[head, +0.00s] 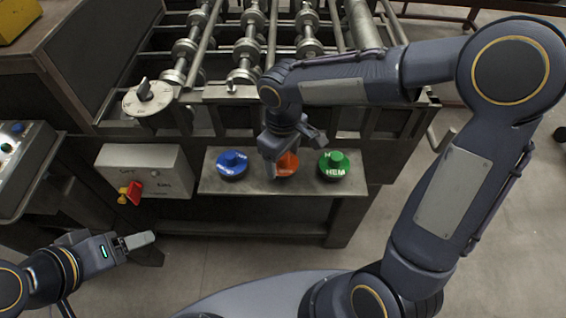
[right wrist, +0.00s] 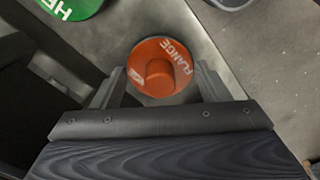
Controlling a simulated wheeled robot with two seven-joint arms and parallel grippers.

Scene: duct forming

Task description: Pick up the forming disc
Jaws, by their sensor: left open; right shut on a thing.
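Three round forming discs with knobs sit on a grey metal shelf: a blue disc (head: 232,165), an orange disc (head: 287,165) in the middle, and a green disc (head: 333,165) marked HEM. The orange disc reads FLANGE in the right wrist view (right wrist: 160,68). My right gripper (head: 294,150) is over the orange disc, its fingers shut on it from both sides; it partly hides the disc in the head view. The disc appears still at shelf level; I cannot tell whether it touches the shelf. My left gripper (head: 138,241) is open and empty, low at the left, away from the discs.
The shelf (head: 212,183) fronts a roller forming machine (head: 245,62). A white box (head: 150,165) with a red and yellow switch (head: 131,193) stands left of it. A button panel (head: 22,150) is at the far left. The floor in front is clear.

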